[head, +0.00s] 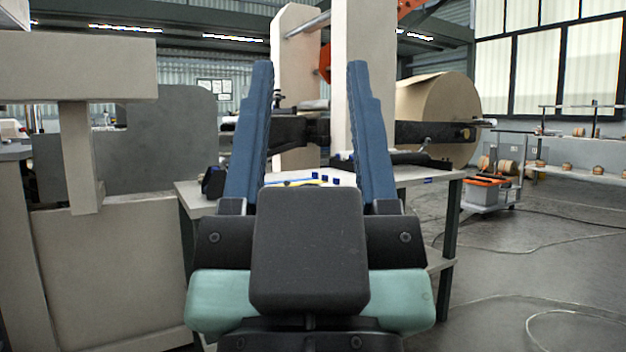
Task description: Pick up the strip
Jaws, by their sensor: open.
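My gripper (310,70) is open, its two blue fingers pointing up and standing wide apart, with nothing between them close by. Behind it is a table (412,178) with a pale top. Between the fingers, on that table, I see a thin yellow and blue piece (300,182) and a few small dark blue blocks (323,178). I cannot tell whether any of these is the strip. My gripper's dark body hides the front middle of the table.
A beige machine frame (110,265) stands close on the left. A cart with an orange-topped box (488,188) is at the right. The right floor is mostly open, with cables (535,225) lying on it.

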